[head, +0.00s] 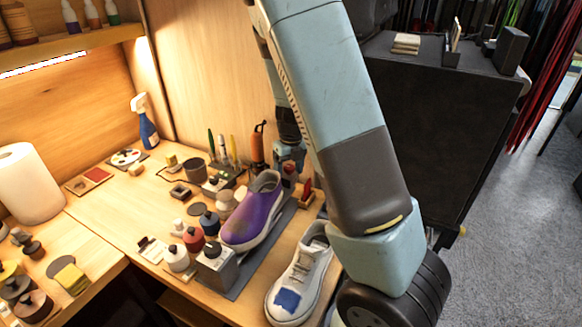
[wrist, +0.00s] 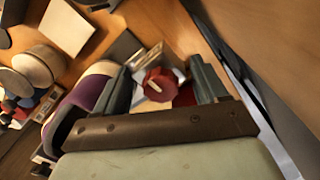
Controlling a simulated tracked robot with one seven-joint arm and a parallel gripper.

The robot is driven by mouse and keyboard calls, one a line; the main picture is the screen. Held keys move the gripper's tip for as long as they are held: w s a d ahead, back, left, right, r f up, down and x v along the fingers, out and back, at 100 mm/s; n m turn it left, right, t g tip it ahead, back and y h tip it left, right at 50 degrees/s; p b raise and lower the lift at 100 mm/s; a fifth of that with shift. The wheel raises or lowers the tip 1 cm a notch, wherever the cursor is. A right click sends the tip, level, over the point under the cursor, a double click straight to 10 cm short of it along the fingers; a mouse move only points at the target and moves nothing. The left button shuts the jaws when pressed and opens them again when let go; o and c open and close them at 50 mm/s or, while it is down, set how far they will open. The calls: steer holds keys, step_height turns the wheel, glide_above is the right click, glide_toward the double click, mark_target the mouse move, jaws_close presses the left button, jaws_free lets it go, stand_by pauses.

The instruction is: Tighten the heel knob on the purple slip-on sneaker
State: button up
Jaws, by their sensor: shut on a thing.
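The purple slip-on sneaker (head: 254,212) stands on a dark mat (head: 238,287), toe toward the front, heel toward the back. Its purple upper also shows at the left in the wrist view (wrist: 88,92). A round red knob (wrist: 161,84) with a pale pointer mark is at the heel end, between my fingers. My gripper (wrist: 163,90) is shut on the knob, one finger on each side. In the head view my gripper (head: 289,160) reaches down just behind the heel, and the knob is partly hidden.
A white sneaker (head: 301,277) with a blue patch stands right of the mat, beside my arm. Several bottles and jars (head: 193,239) crowd the left of the purple sneaker.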

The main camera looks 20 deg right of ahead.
steer(key=shift+d+r, duration=0.15)
steer(key=shift+r, duration=0.85)
steer(key=shift+c, duration=0.8)
steer(key=shift+r, duration=1.55)
